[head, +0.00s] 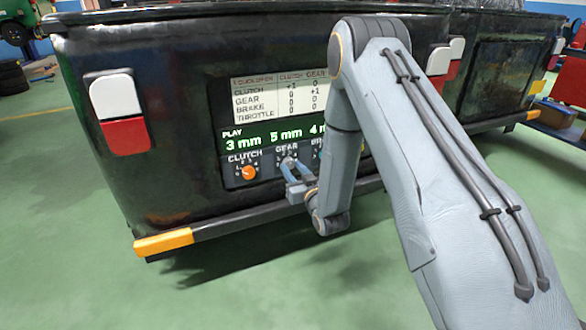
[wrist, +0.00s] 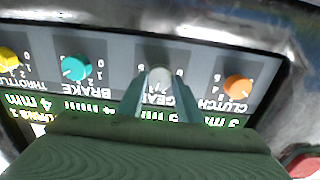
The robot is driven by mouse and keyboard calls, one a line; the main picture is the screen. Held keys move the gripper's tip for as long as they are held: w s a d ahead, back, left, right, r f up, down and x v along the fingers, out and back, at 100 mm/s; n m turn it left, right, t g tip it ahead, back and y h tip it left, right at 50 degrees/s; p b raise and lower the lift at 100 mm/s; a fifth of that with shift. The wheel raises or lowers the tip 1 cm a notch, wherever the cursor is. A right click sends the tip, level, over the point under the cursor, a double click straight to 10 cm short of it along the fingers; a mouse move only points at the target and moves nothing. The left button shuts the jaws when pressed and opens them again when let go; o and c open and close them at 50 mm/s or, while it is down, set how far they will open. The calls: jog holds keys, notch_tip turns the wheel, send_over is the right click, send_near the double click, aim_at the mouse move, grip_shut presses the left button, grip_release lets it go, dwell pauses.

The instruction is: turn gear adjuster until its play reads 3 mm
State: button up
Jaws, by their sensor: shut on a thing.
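The gear adjuster (head: 289,162) is a small grey knob on the dark panel at the back of the black vehicle. In the wrist view the grey knob (wrist: 159,76) sits between my finger tips. My gripper (head: 292,172) is shut on it, and its fingers also show in the wrist view (wrist: 159,90). The green play readout (head: 285,134) above GEAR reads 5 mm. The CLUTCH readout (head: 243,142) reads 3 mm. The BRAKE readout (head: 317,129) starts with 4, its end hidden by my arm in the head view.
An orange clutch knob (head: 248,173) sits beside the gear knob. The wrist view shows a teal brake knob (wrist: 76,68) and a yellow throttle knob (wrist: 8,60). A white table (head: 282,97) above lists +1 for gear under GEAR. A bumper (head: 235,222) runs below the panel.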

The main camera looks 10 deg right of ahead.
jog(key=n+p, duration=0.3)
jog(key=n, duration=0.4)
jog(key=shift+s, duration=0.1)
jog(key=n+p, duration=0.2)
jog(key=n, duration=0.1)
jog(key=shift+n, duration=0.3)
jog(key=shift+f+n+p, duration=0.1)
jog(key=shift+n+p, duration=0.5)
jog(key=shift+n, duration=1.1)
jog(key=o, duration=1)
jog(key=shift+o, duration=0.2)
jog(key=p+v, duration=0.1)
jog(key=v, duration=0.6)
jog(key=shift+s, duration=0.4)
